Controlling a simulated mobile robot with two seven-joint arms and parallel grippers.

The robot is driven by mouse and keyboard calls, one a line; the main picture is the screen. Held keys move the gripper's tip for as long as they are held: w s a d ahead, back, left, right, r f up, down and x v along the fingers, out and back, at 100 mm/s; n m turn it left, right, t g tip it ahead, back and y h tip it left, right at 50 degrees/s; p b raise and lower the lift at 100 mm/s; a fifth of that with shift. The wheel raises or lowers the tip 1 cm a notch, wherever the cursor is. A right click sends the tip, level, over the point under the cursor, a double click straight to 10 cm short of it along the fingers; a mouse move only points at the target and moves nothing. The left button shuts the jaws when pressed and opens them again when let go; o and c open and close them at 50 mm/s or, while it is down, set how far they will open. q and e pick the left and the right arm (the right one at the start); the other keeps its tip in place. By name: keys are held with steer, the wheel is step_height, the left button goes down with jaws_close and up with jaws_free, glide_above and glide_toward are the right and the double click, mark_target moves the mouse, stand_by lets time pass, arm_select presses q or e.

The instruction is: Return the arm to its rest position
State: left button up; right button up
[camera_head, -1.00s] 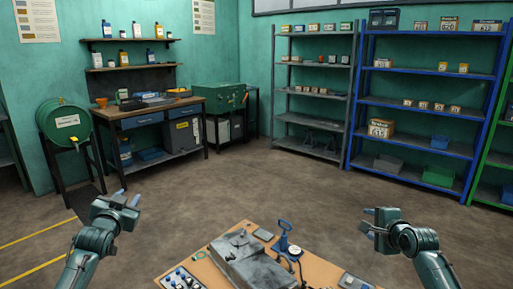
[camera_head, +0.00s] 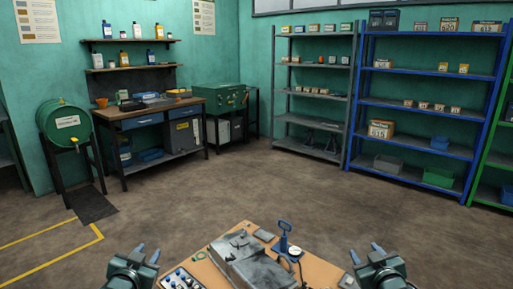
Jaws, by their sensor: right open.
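My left gripper (camera_head: 148,253) is at the bottom left of the head view, beside the left edge of a wooden board. Its two blue fingertips point up and stand apart, with nothing between them. My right gripper (camera_head: 366,252) is at the bottom right, beside the board's right edge. Its two fingertips are spread and empty. Both arms are mostly cut off by the bottom edge of the picture.
Between the grippers, the wooden board (camera_head: 318,268) bears a grey metal part (camera_head: 250,262), a blue tool with a gauge (camera_head: 287,240) and a switch panel (camera_head: 180,279). A workbench (camera_head: 150,113), a green drum (camera_head: 65,122) and shelves (camera_head: 415,104) stand at the walls. The floor between is clear.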

arm_select(q)
steer(key=s+d+f+g+h, duration=0.1)
steer(key=s+d+f, duration=0.3)
steer(key=s, duration=0.6)
steer(key=s+d+f+g+h, duration=0.1)
steer(key=s+d+f, duration=0.4)
steer(key=s, duration=0.6)
steer(key=s+d+f+g+h, duration=0.1)
steer(key=s+d+f, duration=0.4)
steer(key=s, duration=0.6)
steer(key=shift+d+n+g, duration=0.3)
steer(key=shift+d+g, duration=0.05)
steer(key=shift+g, duration=0.55)
arm_select(e)
steer(key=s+a+f+g+y, duration=0.1)
steer(key=s+a+f, duration=0.3)
steer(key=s, duration=0.6)
steer(key=s+a+f+g+y, duration=0.1)
steer(key=s+a+f, duration=0.4)
steer(key=s, duration=0.6)
steer(key=s+a+f+g+y, duration=0.1)
steer(key=s+a+f, duration=0.4)
steer(key=s, duration=0.6)
steer(key=shift+a+f+m+g, duration=0.15)
steer(key=shift+a+m+g, duration=0.2)
steer(key=shift+g, duration=0.55)
arm_select(q)
steer(key=shift+f, duration=0.1)
